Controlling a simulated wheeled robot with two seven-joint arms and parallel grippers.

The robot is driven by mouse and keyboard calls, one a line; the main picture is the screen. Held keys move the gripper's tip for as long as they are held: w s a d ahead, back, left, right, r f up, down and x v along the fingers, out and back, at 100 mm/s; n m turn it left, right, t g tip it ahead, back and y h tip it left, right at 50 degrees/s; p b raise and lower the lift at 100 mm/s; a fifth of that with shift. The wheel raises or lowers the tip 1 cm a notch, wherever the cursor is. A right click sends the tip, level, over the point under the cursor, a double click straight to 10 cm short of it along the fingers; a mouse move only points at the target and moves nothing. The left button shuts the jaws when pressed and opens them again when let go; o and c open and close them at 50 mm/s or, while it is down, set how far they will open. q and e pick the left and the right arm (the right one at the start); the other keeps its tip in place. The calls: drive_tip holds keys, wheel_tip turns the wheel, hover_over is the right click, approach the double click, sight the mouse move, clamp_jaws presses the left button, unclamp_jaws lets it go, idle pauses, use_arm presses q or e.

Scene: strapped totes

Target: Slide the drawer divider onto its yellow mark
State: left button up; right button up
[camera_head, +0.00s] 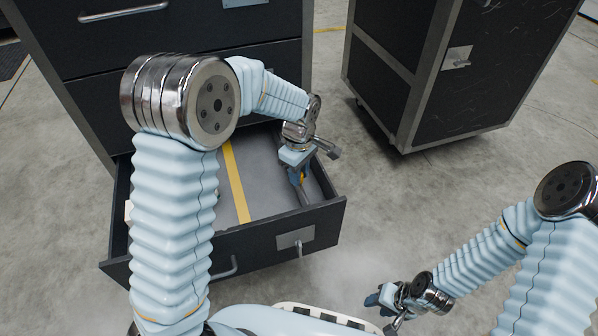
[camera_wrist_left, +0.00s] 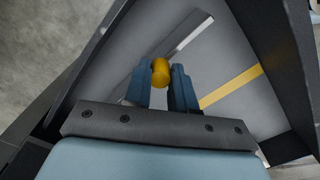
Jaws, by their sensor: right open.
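The drawer (camera_head: 265,231) is pulled out and open. Its yellow mark (camera_head: 235,180) is a stripe across the grey floor, and it also shows in the left wrist view (camera_wrist_left: 232,86). The divider (camera_wrist_left: 193,32) is a thin grey strip with a yellow knob (camera_wrist_left: 161,71). It stands to the right of the mark in the head view, apart from it and mostly hidden by my gripper. My left gripper (camera_head: 298,180) is down in the drawer, its fingers closed on either side of the knob. My right gripper (camera_head: 384,306) is open and empty, outside the drawer.
The dark cabinet (camera_head: 90,45) holding the drawer stands behind it. A second dark case (camera_head: 480,85) stands at the upper right. A small pale object (camera_head: 128,210) shows at the drawer's left side, partly hidden by my left arm. The floor right of the drawer is clear.

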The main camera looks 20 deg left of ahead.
use_arm(q)
clamp_jaws()
drive_tip(key=s+a, duration=0.3)
drive_tip(key=a, duration=0.1)
drive_tip(key=s+a+p, duration=0.1)
drive_tip(key=s+a, duration=0.2)
drive_tip(key=a, duration=0.2)
drive_tip(key=s+a+p, duration=0.1)
drive_tip(key=s+a, duration=0.2)
drive_tip(key=a, duration=0.1)
drive_tip(key=shift+a, duration=0.2)
drive_tip(key=o, duration=0.8)
unclamp_jaws()
wheel_tip(320, 180, up, 14)
drive_tip(key=p, duration=0.4)
drive_tip(key=shift+f, duration=0.1)
